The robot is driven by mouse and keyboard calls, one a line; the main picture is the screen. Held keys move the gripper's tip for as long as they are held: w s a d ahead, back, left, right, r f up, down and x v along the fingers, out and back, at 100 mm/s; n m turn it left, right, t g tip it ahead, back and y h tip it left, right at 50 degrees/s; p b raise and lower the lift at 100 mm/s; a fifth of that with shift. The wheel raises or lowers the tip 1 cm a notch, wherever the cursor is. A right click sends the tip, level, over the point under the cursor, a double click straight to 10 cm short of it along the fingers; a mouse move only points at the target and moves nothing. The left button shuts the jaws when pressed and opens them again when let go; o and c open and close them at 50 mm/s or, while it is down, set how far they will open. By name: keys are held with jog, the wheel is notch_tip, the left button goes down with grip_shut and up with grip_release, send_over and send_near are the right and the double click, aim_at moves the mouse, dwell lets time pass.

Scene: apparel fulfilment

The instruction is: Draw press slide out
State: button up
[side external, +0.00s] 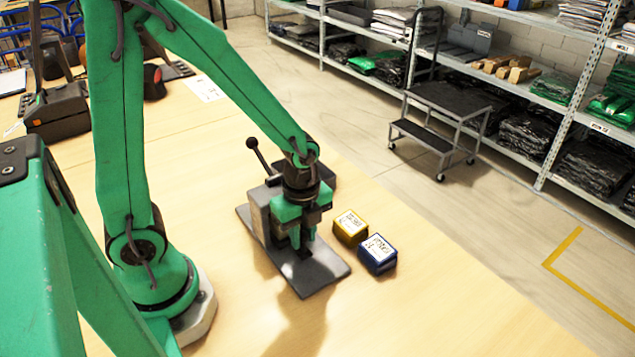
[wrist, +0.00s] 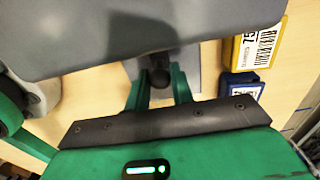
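The grey press stands on the wooden bench in the side external view, its flat base plate (side external: 322,270) reaching toward the front right. Its lever, with a black ball knob (side external: 252,143), leans up to the left. My gripper (side external: 303,240) points down at the front of the press, low over the plate. In the wrist view the grey press body (wrist: 90,35) fills the top. A dark round knob (wrist: 159,77) lies between my two green fingers (wrist: 160,88), one on each side. I cannot tell whether they touch it. The slide itself is mostly hidden.
A yellow box (side external: 350,227) and a blue box (side external: 377,254) stand close together just right of the press. A dark device (side external: 57,112) sits at the far left of the bench. The bench front is clear. A step cart (side external: 450,97) and shelves stand beyond.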

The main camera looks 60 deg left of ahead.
aim_at(321, 275)
dwell(0.3)
jog(key=shift+d, duration=5.95)
